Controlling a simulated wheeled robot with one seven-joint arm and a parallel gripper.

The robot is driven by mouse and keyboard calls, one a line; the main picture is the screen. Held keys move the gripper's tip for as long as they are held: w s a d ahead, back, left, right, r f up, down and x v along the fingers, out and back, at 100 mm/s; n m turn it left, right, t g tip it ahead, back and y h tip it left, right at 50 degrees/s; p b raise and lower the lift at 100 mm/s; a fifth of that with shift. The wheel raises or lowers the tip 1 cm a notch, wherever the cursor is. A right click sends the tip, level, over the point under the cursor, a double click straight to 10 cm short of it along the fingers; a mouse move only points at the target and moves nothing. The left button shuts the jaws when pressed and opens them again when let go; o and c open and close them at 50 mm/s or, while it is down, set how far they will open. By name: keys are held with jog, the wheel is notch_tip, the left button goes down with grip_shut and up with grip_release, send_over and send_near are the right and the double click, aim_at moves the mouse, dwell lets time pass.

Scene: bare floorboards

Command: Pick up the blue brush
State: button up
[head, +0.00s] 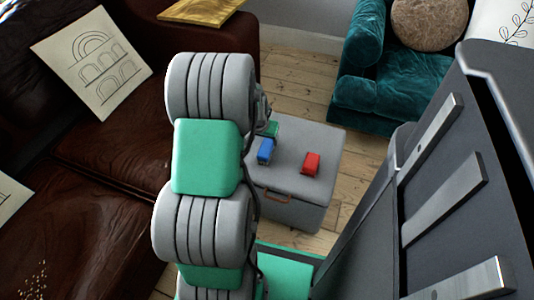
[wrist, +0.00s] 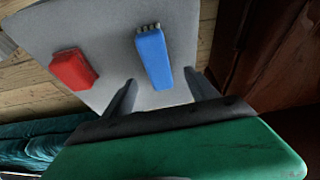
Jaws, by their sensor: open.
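The blue brush (wrist: 154,58) lies on the grey storage ottoman, its bristles pointing away from my gripper in the wrist view. In the head view the brush (head: 265,151) sits near the left side of the ottoman top, just right of my arm. My gripper (wrist: 160,77) is open and empty. Its two fingers stand apart, one on each side of the near end of the brush in the picture. I cannot tell how far above the brush they are. In the head view my arm hides most of my gripper.
The grey ottoman (head: 297,136) stands on floorboards. A red block-like object (head: 311,163), also in the wrist view (wrist: 74,69), lies beside the brush. A brown leather sofa (head: 110,150) is left, a teal sofa (head: 385,95) at the back right.

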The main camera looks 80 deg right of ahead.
aim_at(267, 145)
jog(key=b+x, duration=0.3)
jog(key=x, duration=0.4)
jog(key=shift+s+a, duration=0.1)
jog(key=shift+s, duration=0.1)
jog(key=shift+f, duration=0.2)
jog(key=shift+c, duration=0.4)
grip_shut()
dwell(0.4)
